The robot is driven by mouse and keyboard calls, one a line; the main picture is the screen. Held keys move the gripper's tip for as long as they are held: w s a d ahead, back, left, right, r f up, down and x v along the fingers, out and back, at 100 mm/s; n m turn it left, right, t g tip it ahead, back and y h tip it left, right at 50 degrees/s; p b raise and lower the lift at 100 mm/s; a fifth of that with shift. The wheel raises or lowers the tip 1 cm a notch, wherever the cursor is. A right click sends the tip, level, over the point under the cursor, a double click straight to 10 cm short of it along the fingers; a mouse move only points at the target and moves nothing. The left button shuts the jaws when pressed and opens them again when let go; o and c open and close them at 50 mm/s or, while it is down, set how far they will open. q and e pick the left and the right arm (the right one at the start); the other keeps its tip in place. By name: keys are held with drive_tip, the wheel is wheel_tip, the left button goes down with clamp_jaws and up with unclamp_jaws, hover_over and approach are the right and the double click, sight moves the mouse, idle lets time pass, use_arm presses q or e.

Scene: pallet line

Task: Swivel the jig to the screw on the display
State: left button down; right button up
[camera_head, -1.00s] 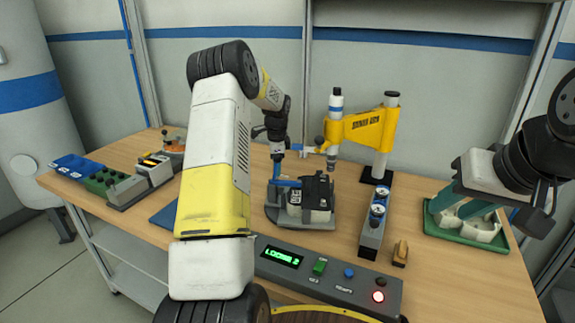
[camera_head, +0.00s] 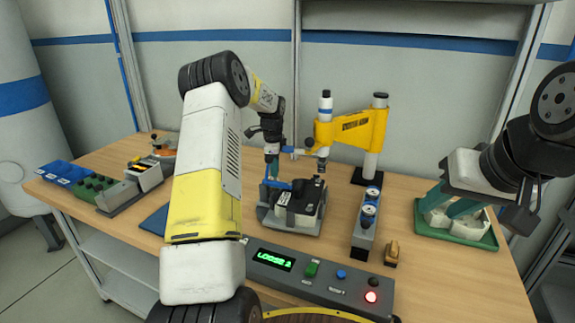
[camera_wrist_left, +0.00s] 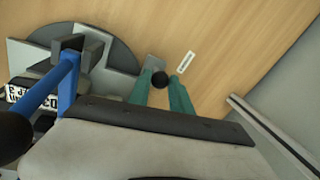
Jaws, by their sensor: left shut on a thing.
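The jig (camera_head: 275,222) is a grey round plate on the bench, carrying a black-and-white device (camera_head: 302,200) with a blue lever (camera_head: 277,184). My left gripper (camera_head: 271,172) is low at the jig's back left edge. In the left wrist view its teal fingers (camera_wrist_left: 161,88) are closed around a small black knob (camera_wrist_left: 160,78) beside the jig plate (camera_wrist_left: 125,52). The blue lever (camera_wrist_left: 66,85) crosses the left of that view. The display (camera_head: 270,260) shows green text that looks like "LOOSE 2". My right gripper (camera_head: 458,206) is open, its teal fingers spread over a green tray (camera_head: 482,242).
A yellow swing arm (camera_head: 348,128) with a vertical driver (camera_head: 324,125) stands behind the jig. A grey block with two dials (camera_head: 366,220) and a small wooden piece (camera_head: 391,252) are to its right. A red light (camera_head: 371,296) glows on the console.

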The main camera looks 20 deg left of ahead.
use_arm(q)
drive_tip(key=c, duration=1.2)
unclamp_jaws()
drive_tip(key=r, duration=0.2)
drive_tip(key=s+r, duration=0.1)
drive_tip(key=r, duration=0.4)
drive_tip(key=shift+s+d+r, duration=0.1)
drive_tip(key=shift+s+r, duration=0.15)
drive_tip(key=shift+r, duration=0.1)
